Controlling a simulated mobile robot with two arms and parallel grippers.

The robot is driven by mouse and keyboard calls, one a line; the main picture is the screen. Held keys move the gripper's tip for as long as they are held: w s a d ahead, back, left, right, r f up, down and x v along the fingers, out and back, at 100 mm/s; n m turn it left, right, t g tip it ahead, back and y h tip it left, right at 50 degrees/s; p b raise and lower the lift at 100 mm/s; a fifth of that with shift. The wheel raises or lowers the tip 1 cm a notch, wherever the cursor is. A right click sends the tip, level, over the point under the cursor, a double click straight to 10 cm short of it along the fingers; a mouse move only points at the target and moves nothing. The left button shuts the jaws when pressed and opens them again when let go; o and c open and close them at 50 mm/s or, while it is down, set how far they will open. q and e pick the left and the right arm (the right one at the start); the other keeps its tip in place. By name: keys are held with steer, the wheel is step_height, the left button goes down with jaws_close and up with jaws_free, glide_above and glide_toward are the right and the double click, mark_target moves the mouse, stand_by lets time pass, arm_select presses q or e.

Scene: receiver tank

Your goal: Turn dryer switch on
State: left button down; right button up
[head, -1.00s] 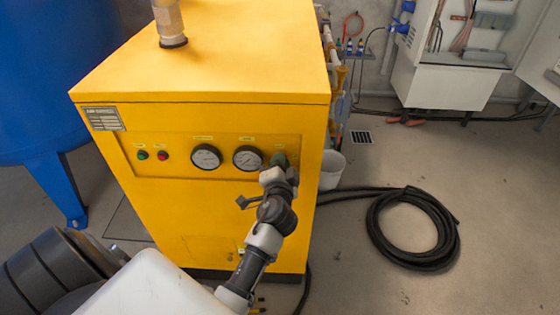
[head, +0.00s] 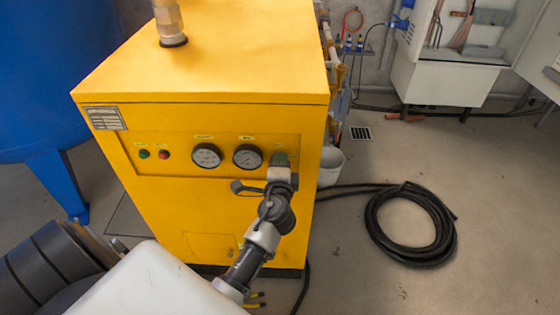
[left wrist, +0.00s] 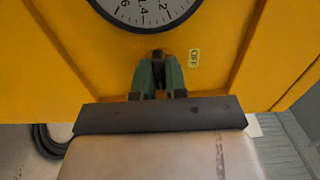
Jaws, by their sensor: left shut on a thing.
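The yellow dryer cabinet (head: 220,75) stands in front of me with a control panel on its front face. The dryer switch (left wrist: 159,55) is a small dark knob at the panel's right end, right of the gauges. My left gripper (head: 281,160) is up against the panel there and hides most of the switch in the head view. In the left wrist view its green fingers (left wrist: 160,70) are shut on the switch, one on each side. An OFF label (left wrist: 194,58) shows beside it. My right gripper is not in view.
Two round gauges (head: 248,156), a green button (head: 144,154) and a red button (head: 164,154) are left of the switch. A blue tank (head: 50,80) stands at left. A coiled black hose (head: 445,235) lies on the floor at right, near a white bucket (head: 331,166).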

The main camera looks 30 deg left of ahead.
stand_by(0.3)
arm_select(q)
steer(key=c, duration=1.2)
jaws_free()
steer(key=shift+o, duration=0.2)
steer(key=b+v, duration=0.1)
steer(key=v, duration=0.9)
steer(key=shift+s+d+b, duration=0.2)
steer(key=shift+s+b, duration=0.15)
steer(key=shift+b, duration=0.05)
